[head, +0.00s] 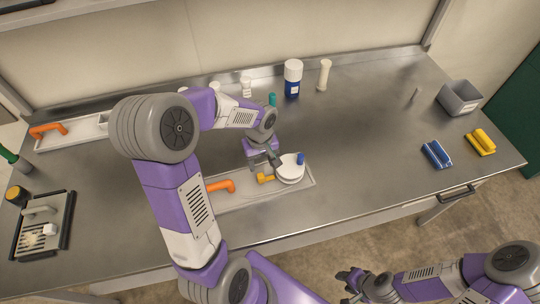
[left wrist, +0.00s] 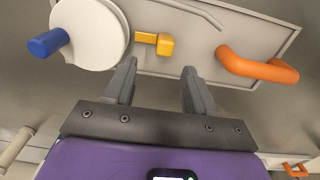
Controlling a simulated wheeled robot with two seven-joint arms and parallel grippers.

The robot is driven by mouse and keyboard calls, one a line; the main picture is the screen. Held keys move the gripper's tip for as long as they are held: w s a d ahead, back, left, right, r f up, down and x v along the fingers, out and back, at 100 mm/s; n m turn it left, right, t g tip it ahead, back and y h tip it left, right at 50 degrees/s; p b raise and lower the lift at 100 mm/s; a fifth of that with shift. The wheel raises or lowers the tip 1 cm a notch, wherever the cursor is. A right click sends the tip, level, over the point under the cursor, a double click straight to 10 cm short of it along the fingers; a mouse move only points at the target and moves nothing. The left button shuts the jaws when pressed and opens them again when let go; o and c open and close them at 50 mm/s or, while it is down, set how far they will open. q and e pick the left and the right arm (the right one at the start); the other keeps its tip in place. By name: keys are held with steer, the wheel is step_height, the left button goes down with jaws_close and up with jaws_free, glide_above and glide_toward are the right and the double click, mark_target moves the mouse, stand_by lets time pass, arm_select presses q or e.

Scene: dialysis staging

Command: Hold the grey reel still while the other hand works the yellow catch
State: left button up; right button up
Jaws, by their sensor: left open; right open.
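The grey reel (head: 290,173) is a pale disc with a blue knob (head: 301,159), mounted on a light grey board (head: 240,200). The yellow catch (head: 266,179) sits just left of the reel on the same board. In the left wrist view the reel (left wrist: 95,30) is at upper left and the catch (left wrist: 165,44) is at top centre. My left gripper (head: 267,163) is open and empty, over the board behind the catch; its fingertips (left wrist: 160,68) point towards the catch, apart from it in that view. My right gripper (head: 346,286) is open and empty, in front of the counter, away from the board.
An orange handle (head: 221,186) is on the board left of the catch. Behind stand a blue-and-white bottle (head: 292,78) and a cream post (head: 324,75). Blue (head: 436,155) and yellow (head: 481,142) items and a grey bin (head: 460,98) are at right. The counter between is clear.

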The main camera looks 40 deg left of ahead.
mark_target(260, 174)
arm_select(q)
steer(key=shift+s+a+f, duration=0.1)
steer(key=shift+s+f, duration=0.05)
steer(key=shift+f, duration=0.25)
steer(key=shift+s+f+b, duration=0.15)
steer(key=shift+f+b, duration=0.3)
steer(key=shift+f, duration=1.1)
steer(key=shift+s+f+b, duration=0.1)
steer(key=shift+f+b, duration=0.35)
steer(key=shift+f, duration=1.1)
steer(key=shift+c, duration=0.4)
jaws_close()
steer(key=shift+o, duration=0.7)
jaws_free()
step_height(260, 174, up, 12)
